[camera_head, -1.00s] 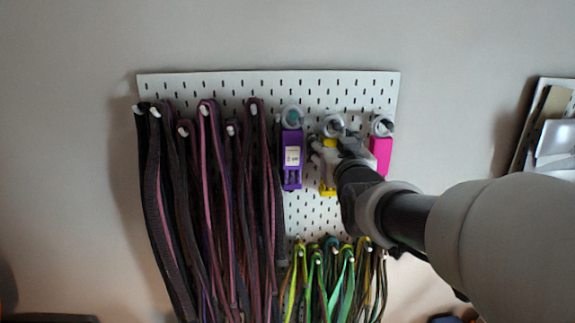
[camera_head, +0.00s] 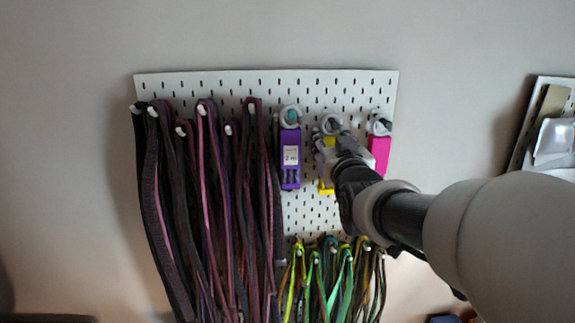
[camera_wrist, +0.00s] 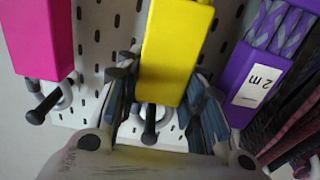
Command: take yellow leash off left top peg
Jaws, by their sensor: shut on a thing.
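The yellow leash pack (camera_head: 327,186) hangs on the pegboard between a purple pack and a pink pack, below a grey ring at its peg. My gripper (camera_head: 334,152) is in front of it and hides much of it. In the wrist view the yellow leash (camera_wrist: 175,45) lies between the two fingers of my gripper (camera_wrist: 162,82), which is shut on its sides. A dark peg end (camera_wrist: 150,130) shows just beyond its edge. Whether the leash is still on the peg is hard to tell.
The purple pack (camera_head: 290,160) and pink pack (camera_head: 379,155) hang close on either side. Dark and pink cords (camera_head: 205,210) fill the left of the white pegboard (camera_head: 225,82). Green and yellow cords (camera_head: 335,275) hang below. Open space lies in front of the board.

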